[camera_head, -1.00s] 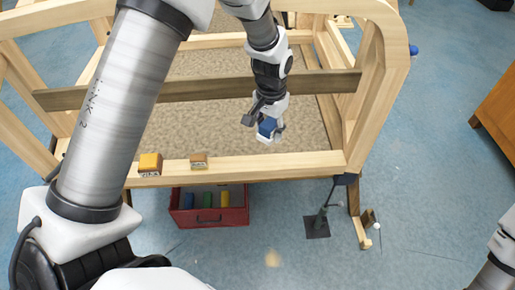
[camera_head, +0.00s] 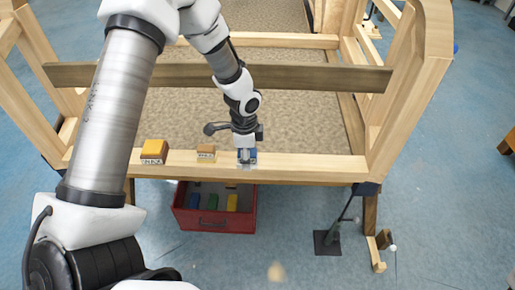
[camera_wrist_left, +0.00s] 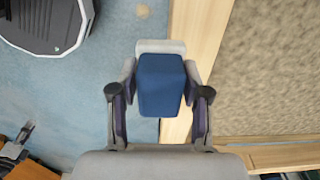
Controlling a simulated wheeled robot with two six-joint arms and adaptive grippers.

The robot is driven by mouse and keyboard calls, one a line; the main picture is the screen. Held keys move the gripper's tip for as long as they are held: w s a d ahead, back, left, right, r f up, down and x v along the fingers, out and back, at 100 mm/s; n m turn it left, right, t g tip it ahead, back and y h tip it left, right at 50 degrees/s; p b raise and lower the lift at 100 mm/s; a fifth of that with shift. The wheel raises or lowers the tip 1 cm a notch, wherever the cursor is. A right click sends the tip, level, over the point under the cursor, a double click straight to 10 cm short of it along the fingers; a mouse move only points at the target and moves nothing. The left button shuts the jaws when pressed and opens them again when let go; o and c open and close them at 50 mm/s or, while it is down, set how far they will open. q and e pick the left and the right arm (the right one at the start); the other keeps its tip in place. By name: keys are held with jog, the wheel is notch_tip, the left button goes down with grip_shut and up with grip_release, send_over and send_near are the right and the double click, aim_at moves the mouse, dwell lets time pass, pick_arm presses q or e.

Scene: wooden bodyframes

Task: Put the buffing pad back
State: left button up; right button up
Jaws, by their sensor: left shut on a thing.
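My left gripper (camera_head: 246,158) is shut on a blue block-like thing, which I take for the buffing pad (camera_wrist_left: 161,84). In the left wrist view the pad sits between the two fingers (camera_wrist_left: 160,92). In the head view the gripper points down at the front wooden rail (camera_head: 310,167), right of two small blocks. The pad is mostly hidden by the gripper there, and I cannot tell whether it touches the rail. In the wrist view the pad overlaps the rail's edge, with blue floor on the left. My right gripper is out of view.
An orange-topped block (camera_head: 154,151) and a smaller tan block (camera_head: 206,152) stand on the rail. A red open box (camera_head: 214,224) below holds blue, green and yellow things. A dark cross rail (camera_head: 320,78) runs behind. A dark stand (camera_head: 327,241) is on the floor at right.

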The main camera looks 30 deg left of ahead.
aim_at(257, 154)
pick_arm(q)
jog(key=w, duration=0.5)
jog(key=shift+w+a+f, duration=0.1)
jog(key=shift+w+f, duration=0.1)
jog(key=shift+f, duration=0.2)
notch_tip(257, 154, down, 4)
jog(key=shift+r, duration=0.25)
jog(key=o, duration=1.1)
jog(key=shift+f, duration=0.1)
notch_tip(257, 154, up, 12)
jog(key=shift+a+r, duration=0.1)
jog(key=shift+r, duration=0.1)
